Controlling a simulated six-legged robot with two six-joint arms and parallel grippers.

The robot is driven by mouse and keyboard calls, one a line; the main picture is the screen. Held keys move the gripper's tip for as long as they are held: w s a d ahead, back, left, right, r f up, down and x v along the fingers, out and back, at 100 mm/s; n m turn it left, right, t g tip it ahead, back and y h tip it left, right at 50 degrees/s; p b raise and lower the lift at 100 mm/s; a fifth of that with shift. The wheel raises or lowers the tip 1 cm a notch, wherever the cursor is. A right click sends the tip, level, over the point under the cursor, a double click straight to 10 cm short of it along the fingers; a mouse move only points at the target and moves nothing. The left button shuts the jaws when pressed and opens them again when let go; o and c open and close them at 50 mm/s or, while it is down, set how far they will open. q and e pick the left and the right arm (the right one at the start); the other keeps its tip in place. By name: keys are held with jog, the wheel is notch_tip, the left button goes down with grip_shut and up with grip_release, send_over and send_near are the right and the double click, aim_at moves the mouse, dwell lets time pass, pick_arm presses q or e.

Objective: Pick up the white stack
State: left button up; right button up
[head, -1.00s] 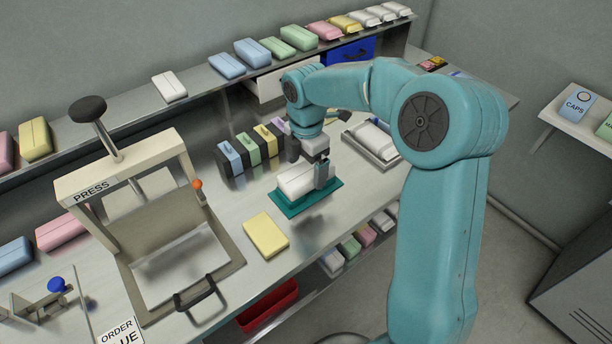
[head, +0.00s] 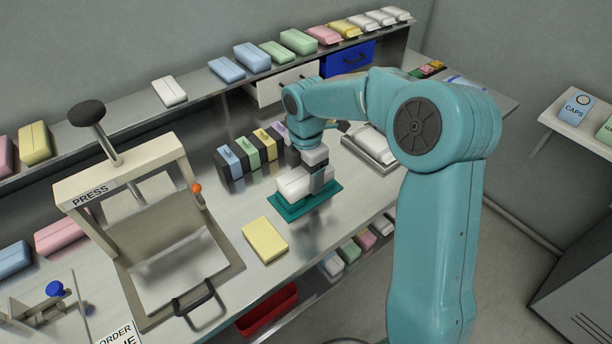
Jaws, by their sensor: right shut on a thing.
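The white stack (head: 293,187) lies on a teal mat (head: 289,211) in the middle of the bench. My right gripper (head: 312,181) comes down over it from above and is shut on it. One finger shows against its right side; the far finger is mostly hidden. I cannot tell whether the stack is clear of the mat. My left gripper is not in view.
A yellow block (head: 265,240) lies just left of the mat. Behind stands a row of dark holders (head: 237,170) with coloured tops. A tray (head: 377,155) with white packs is to the right. The press (head: 140,215) stands at the left.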

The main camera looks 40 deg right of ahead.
aim_at(306, 173)
notch_tip(306, 173, up, 20)
jog(key=p, duration=0.3)
jog(key=shift+f, duration=0.2)
dwell(0.5)
